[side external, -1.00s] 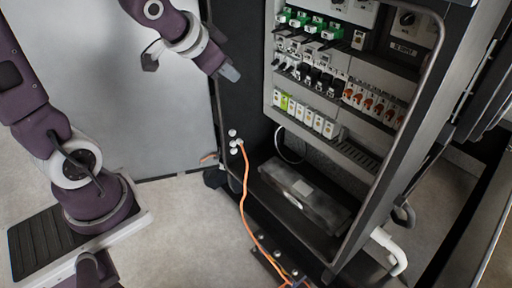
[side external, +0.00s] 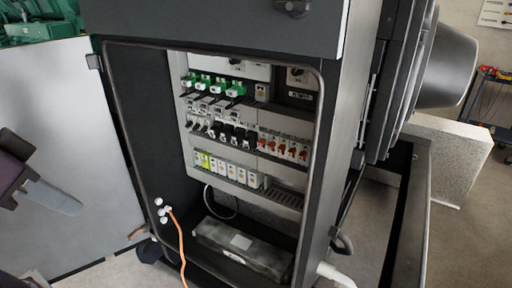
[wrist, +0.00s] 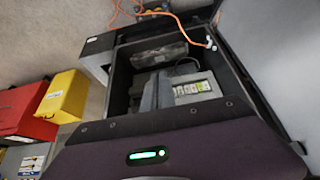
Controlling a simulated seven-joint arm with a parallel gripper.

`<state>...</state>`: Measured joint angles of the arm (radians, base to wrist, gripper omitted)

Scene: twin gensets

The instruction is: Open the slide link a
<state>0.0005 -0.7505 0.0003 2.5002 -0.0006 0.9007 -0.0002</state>
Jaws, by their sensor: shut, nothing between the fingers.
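No label that reads slide link a can be made out. Inside the open cabinet, a row of orange-red levers (side external: 283,147) sits at the right of the middle row. Black-handled switches (side external: 226,132) are to their left, and green-topped parts (side external: 216,86) are above. White modules (side external: 232,172), one yellow-green, form the lower row; some white modules also show in the wrist view (wrist: 188,90). My gripper (side external: 8,202) is at the left edge of the side view, shut and empty, apart from the cabinet rows and in front of the pale door.
The cabinet frame (side external: 315,150) surrounds the opening, with the pale door (side external: 70,130) at left. An orange cable (side external: 178,240) hangs from the lower left. A dark box (side external: 240,250) lies on the cabinet floor. Yellow (wrist: 65,95) and red (wrist: 25,110) bins stand outside.

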